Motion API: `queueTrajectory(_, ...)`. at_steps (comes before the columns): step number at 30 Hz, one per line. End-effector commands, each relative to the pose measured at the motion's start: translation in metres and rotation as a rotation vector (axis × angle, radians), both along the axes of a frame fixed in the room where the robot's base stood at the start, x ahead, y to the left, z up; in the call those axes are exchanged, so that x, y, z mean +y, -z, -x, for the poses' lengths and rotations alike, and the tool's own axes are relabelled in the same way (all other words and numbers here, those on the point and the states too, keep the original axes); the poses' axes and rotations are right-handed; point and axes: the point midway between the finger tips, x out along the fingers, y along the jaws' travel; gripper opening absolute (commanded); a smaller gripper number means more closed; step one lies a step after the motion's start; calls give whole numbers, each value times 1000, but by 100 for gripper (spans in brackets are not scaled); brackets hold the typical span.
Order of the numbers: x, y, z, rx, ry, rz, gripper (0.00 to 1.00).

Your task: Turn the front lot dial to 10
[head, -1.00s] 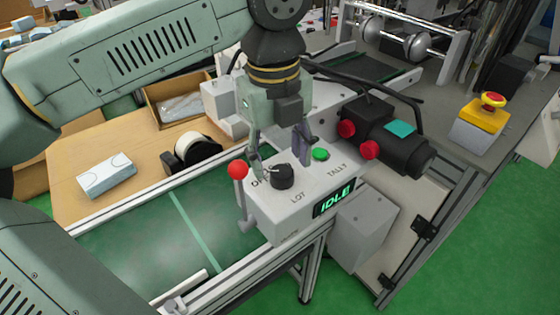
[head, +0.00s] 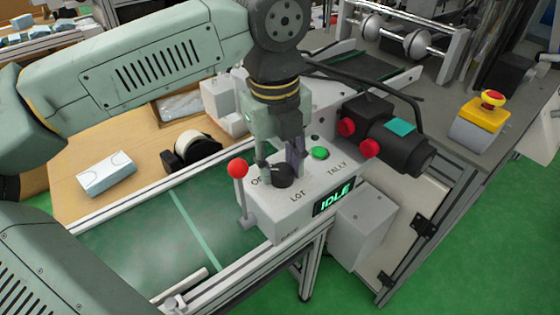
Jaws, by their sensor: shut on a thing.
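The lot dial (head: 283,179) is a black round knob on top of the white control box (head: 290,222), just above the printed word LOT. My gripper (head: 281,163) points down over it and is shut on it, with a finger on either side of the knob. The fingers and wrist hide the knob's back and part of the printed marks, so its setting cannot be read. The box's display (head: 335,199) reads IDLE in green.
A red-balled lever (head: 238,168) stands at the box's left. A black unit with red knobs (head: 385,135) is to the right. A green conveyor belt (head: 130,245) runs left.

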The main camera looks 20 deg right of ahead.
Motion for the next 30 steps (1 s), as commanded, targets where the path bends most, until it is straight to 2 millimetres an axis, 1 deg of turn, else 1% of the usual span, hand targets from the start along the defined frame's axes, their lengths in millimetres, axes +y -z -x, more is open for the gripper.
queueTrajectory(1,0,0,0,0,0,0,20)
queueTrajectory(6,0,0,0,0,0,0,8)
queueTrajectory(8,0,0,0,0,0,0,6)
queueTrajectory(14,0,0,0,-1,16,0,6)
queueTrajectory(19,0,1,-1,-2,74,0,6)
queueTrajectory(23,-1,1,-1,-2,156,1,6)
queueTrajectory(30,-2,1,-1,-1,364,2,6)
